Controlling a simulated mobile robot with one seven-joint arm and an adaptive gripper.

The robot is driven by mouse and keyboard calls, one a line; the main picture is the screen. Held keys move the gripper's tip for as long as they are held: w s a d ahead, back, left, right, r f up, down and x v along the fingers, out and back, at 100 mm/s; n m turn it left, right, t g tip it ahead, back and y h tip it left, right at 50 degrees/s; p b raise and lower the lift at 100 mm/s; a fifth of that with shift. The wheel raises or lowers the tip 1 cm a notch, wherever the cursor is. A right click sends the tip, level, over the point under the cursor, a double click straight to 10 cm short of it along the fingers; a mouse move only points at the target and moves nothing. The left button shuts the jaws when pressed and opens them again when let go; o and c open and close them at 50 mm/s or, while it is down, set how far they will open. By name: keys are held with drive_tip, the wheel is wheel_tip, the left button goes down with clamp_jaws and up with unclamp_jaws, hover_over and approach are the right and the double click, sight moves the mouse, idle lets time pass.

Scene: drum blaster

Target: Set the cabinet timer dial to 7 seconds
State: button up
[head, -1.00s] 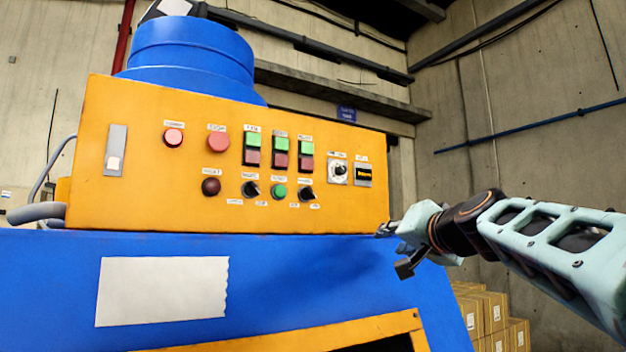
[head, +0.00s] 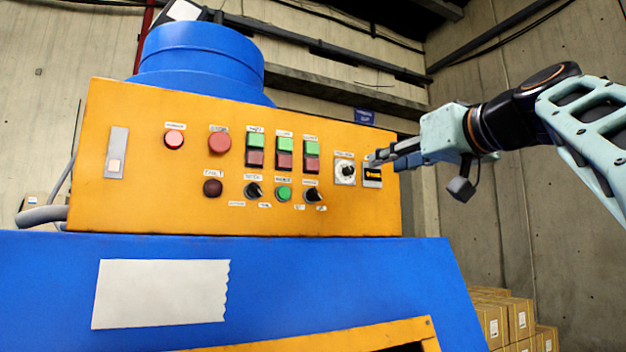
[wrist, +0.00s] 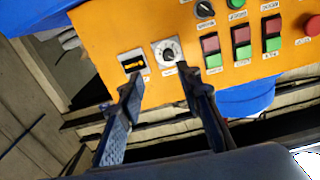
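The timer dial (head: 345,171) is a round knob on a white square plate at the right of the orange cabinet panel (head: 130,210). In the wrist view the dial (wrist: 168,52) lies just beyond the fingertips, nearer the right finger; its scale is too small to read. My gripper (head: 378,157) is at the panel's right end, its tips near the dial and in front of the small display (head: 372,175). In the wrist view my gripper (wrist: 158,82) is open, with nothing between its two fingers. I cannot tell whether a fingertip touches the panel.
The small display (wrist: 132,63) sits beside the dial. Green and red push buttons (head: 284,153) and black selector knobs (head: 312,194) are left of the dial. A blue drum (head: 200,60) stands behind the panel. Cardboard boxes (head: 505,318) are stacked at lower right.

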sight(351, 170)
drive_tip(key=shift+n+y, duration=0.3)
drive_tip(key=shift+n, duration=0.2)
drive_tip(key=p+x, duration=0.1)
drive_tip(key=x, duration=0.4)
drive_tip(key=a+p+x, duration=0.1)
drive_tip(key=p+x, duration=0.1)
drive_tip(key=x, duration=0.3)
drive_tip(key=shift+s+r, duration=0.1)
drive_tip(key=shift+r, duration=0.1)
clamp_jaws()
